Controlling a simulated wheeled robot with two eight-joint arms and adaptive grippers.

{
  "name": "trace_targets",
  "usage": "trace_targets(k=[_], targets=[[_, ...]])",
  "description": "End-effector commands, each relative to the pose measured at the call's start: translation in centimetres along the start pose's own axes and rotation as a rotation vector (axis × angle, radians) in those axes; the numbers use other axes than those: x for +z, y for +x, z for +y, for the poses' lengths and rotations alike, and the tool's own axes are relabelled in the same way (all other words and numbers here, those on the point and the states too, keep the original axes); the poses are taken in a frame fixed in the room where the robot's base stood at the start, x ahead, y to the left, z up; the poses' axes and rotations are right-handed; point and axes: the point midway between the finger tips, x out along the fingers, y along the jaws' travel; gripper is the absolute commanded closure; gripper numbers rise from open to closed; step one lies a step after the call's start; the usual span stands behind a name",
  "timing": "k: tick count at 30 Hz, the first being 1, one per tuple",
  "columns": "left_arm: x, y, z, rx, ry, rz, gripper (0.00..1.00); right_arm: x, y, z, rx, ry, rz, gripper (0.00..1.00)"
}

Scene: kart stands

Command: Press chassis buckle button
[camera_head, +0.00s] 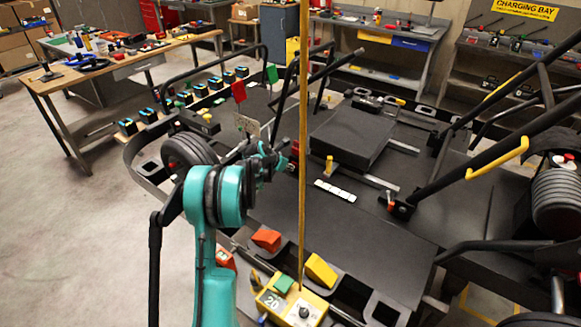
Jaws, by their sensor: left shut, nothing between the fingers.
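My left arm rises from the bottom of the head view, and its left gripper (279,160) is over the kart chassis. Its fingers look closed, with nothing seen between them. The black kart chassis (375,250) fills the middle and right. A small dark fitting with a red top (391,201) sits on it at the end of a metal strip, well to the right of the gripper. It may be the buckle button; I cannot tell for sure. A small yellow part (329,165) stands upright nearer the gripper. My right gripper is not in view.
A yellow control box (292,305) is at the chassis front, with a tall yellow pole (303,130) beside it. Orange (267,240) and yellow (321,270) wedges sit close by. Black bars with a yellow grip (497,158) cross the right. A wooden-topped bench (125,67) stands at left.

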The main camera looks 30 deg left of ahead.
Motion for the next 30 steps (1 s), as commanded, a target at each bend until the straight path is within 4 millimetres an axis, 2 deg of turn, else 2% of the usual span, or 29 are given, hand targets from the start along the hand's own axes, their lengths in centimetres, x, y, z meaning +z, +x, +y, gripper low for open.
trace_targets(k=[2,6,9,15,20,30], targets=[[-0.6,-0.9,0.7,0.002,-0.002,-0.002,1.00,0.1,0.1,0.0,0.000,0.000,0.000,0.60],[-0.4,-4.8,0.6,0.002,-0.002,0.000,1.00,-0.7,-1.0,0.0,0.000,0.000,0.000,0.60],[-0.4,-7.0,0.6,0.002,-0.002,0.000,1.00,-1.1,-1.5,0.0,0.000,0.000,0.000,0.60],[-0.4,-10.0,0.6,0.002,-0.002,-0.001,1.00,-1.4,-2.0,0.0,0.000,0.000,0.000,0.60],[-0.5,-10.9,0.6,0.001,0.000,0.000,1.00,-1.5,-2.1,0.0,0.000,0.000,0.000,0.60],[-0.6,-10.9,0.6,0.001,-0.001,0.000,1.00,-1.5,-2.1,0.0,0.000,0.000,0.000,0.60]])
